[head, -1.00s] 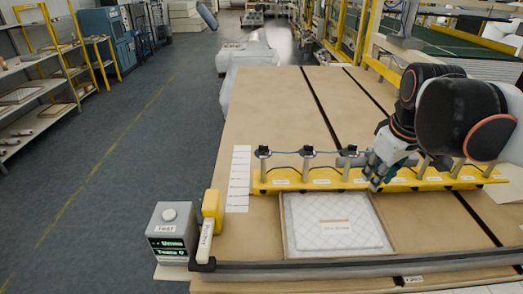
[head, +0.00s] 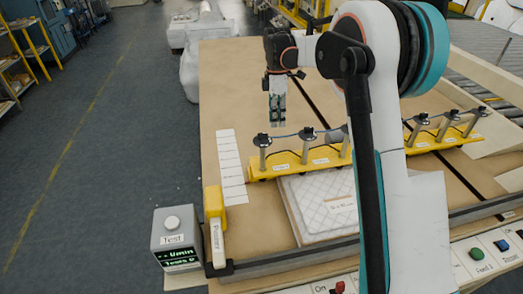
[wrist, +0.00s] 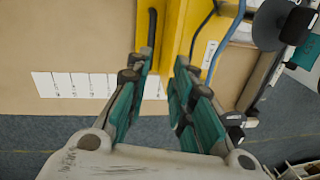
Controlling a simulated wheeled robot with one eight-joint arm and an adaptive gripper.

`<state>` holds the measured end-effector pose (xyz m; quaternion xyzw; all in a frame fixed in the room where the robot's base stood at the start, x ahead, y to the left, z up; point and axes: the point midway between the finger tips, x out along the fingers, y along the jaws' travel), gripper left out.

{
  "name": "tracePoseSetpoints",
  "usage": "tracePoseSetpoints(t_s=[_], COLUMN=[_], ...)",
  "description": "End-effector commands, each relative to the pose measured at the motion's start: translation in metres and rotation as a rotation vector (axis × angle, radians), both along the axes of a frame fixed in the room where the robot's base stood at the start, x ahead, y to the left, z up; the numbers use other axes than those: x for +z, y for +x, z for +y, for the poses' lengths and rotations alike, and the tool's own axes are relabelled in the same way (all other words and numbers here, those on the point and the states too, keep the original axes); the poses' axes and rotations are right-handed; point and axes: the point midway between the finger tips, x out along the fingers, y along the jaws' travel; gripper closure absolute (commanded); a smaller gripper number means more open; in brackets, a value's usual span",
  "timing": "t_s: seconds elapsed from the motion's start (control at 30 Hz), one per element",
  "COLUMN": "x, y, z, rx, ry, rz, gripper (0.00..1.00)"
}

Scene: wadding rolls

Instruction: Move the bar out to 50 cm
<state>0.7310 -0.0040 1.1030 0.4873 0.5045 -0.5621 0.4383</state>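A long yellow bar (head: 310,166) with metal posts and small labels lies across the tan table (head: 245,70). My arm hides part of its middle. My gripper (head: 276,122) points down over the table near the bar's left part, at or just behind the posts. In the wrist view the fingers (wrist: 161,68) are apart with nothing held between them. The yellow bar (wrist: 176,28) shows just beyond the fingertips; I cannot tell whether they touch. A white marked strip (head: 231,170) lies left of the bar's end and also shows in the wrist view (wrist: 80,85); its figures are unreadable.
A quilted white pad (head: 310,195) lies in front of the bar. A dark rail (head: 285,262) runs along the front edge. A yellow pusher (head: 215,225) and a grey test box (head: 176,240) stand at the front left. A blue hose (head: 300,133) runs along the posts.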

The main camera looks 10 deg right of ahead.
Motion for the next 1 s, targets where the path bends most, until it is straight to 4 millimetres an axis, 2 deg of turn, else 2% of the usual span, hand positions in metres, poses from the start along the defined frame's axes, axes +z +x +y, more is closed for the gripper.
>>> tracePoseSetpoints(t_s=[0.1,0.2,0.47,0.8,1.0], x=[-0.017,-0.025,-0.046,-0.111,-0.143], y=[0.012,0.016,0.014,0.001,-0.005], z=[0.000,0.000,0.000,0.000,0.000], rx=[0.064,0.095,0.109,0.108,0.107], ry=[0.011,0.016,0.019,0.019,0.018], rz=[0.035,0.050,0.058,0.057,0.056], gripper=[0.79,0.79,0.79,0.79,0.79])
